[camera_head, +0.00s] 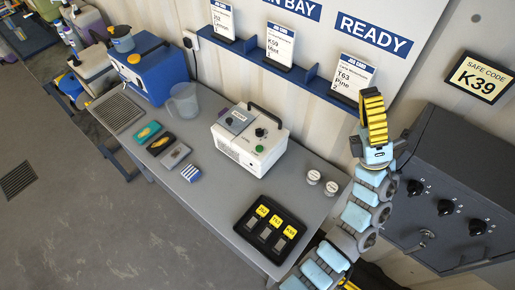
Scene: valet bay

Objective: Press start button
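A white box-shaped machine (232,152) with a black top handle stands on the grey bench, near its middle. Which control is the start button cannot be read. My gripper (373,108), yellow and black at the end of my light blue arm, is raised at the right, well apart from the machine. Its fingertips are too unclear to tell whether they are open.
A black tray (269,254) with yellow-tagged keys and two small white round pots (314,177) lie right of the machine. A clear jug (184,100) and a blue machine (151,72) stand left. A card shelf (290,70) runs behind. A dark safe (455,180) is at right.

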